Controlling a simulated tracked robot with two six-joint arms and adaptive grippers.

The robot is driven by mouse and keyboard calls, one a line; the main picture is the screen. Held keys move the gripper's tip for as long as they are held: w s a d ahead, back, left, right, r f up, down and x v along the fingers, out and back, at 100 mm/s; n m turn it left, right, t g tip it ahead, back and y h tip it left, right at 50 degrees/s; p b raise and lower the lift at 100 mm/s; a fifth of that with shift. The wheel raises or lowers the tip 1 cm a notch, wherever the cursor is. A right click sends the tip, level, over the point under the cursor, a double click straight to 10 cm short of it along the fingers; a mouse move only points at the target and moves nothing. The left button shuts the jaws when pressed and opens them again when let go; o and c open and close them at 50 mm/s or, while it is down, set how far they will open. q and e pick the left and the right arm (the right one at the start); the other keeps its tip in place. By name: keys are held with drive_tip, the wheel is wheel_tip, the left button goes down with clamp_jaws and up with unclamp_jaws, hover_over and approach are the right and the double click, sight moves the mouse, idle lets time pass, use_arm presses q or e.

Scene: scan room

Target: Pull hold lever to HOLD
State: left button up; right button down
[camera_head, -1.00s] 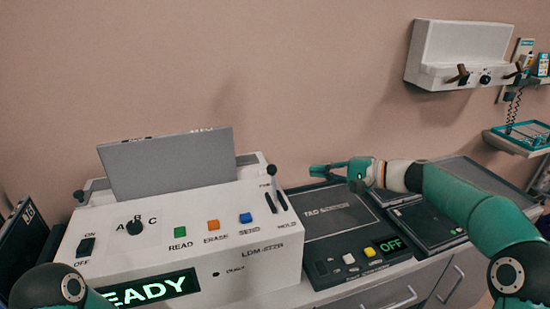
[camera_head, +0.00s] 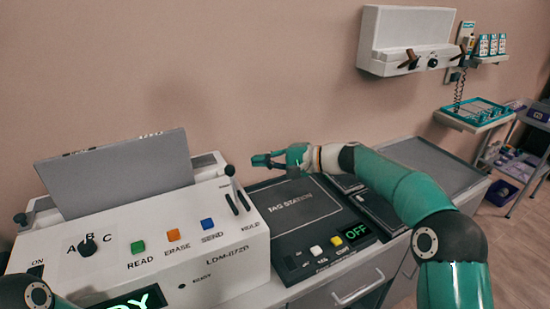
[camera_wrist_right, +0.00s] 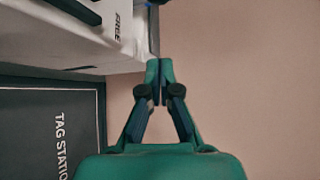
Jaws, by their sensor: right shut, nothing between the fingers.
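The hold lever (camera_head: 231,172) stands at the right end of the white LDM machine (camera_head: 228,262), a dark knob on a short stem beside two dark slots. The word HOLD is printed in front of the slots. My right gripper (camera_head: 256,160) is just right of and behind the lever knob, apart from it in the head view. Its fingers are shut and empty. In the right wrist view the closed fingertips (camera_wrist_right: 159,66) are near the machine's edge, where the letters FREE show. My left arm shows only partly at the lower left; its gripper is out of view.
The dark tag station (camera_head: 300,212) sits right of the machine, its display reading OFF. A grey panel (camera_head: 120,175) stands on the machine. A white wall unit (camera_head: 405,35), a teal tray (camera_head: 478,111) and a cart are farther right. The wall is close behind.

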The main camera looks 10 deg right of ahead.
sight(233, 185)
drive_tip(key=a+p, duration=0.1)
drive_tip(key=a, duration=0.4)
drive_tip(key=shift+a+f, duration=0.15)
drive_tip(key=shift+a, duration=0.1)
drive_tip(key=shift+s+a, duration=0.15)
drive_tip(key=shift+s, duration=0.5)
